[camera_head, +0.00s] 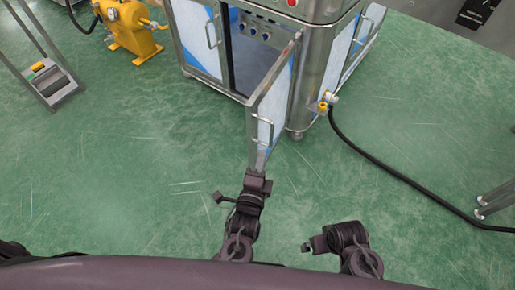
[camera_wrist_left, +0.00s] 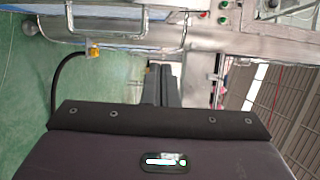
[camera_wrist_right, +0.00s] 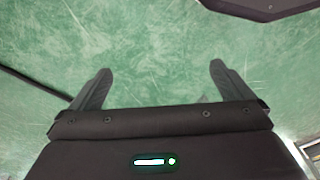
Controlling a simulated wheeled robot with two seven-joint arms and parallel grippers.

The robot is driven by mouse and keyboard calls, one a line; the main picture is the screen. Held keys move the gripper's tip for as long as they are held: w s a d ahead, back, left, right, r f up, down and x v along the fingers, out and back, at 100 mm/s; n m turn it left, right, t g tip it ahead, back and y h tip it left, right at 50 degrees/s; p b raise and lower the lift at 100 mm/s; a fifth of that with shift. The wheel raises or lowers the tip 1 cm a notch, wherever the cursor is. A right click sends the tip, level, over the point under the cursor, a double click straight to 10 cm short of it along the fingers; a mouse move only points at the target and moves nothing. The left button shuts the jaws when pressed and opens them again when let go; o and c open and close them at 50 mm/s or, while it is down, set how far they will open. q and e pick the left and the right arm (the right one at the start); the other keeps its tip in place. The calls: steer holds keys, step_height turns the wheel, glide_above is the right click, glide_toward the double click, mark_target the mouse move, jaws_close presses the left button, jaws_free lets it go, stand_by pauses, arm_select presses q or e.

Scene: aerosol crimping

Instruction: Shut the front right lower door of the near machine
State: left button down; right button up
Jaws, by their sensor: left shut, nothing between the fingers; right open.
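The near machine (camera_head: 318,60) is a steel cabinet at the top of the head view. Its front right lower door (camera_head: 272,108), a steel frame with a blue and white panel and a bar handle (camera_head: 262,131), stands swung open toward me. The dark compartment (camera_head: 250,58) behind it is exposed. My left gripper (camera_head: 257,175) is shut and empty, close to the door's near edge; I cannot tell whether it touches. Its closed fingers show in the left wrist view (camera_wrist_left: 161,84). My right gripper (camera_wrist_right: 158,85) is open and empty over bare floor, right of the door.
A black hose (camera_head: 390,167) runs from a yellow-handled valve (camera_head: 323,106) at the machine's corner across the floor to the right. The left front door (camera_head: 196,38) is shut. A yellow machine (camera_head: 130,30) and a pedal-like stand (camera_head: 52,82) are at the left. The green floor around is mostly clear.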

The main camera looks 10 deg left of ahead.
mark_target(254, 129)
arm_select(q)
steer(key=w+a, duration=0.1)
steer(key=w, duration=0.2)
steer(key=w+a+b, duration=0.1)
steer(key=w, duration=0.3)
steer(key=w+a, duration=0.1)
steer(key=w, duration=0.2)
steer(key=shift+w, duration=0.2)
arm_select(e)
steer(key=r, duration=0.5)
steer(key=shift+s+a+r, duration=0.15)
steer(key=shift+s+a, duration=0.05)
arm_select(q)
steer(key=shift+a, duration=0.1)
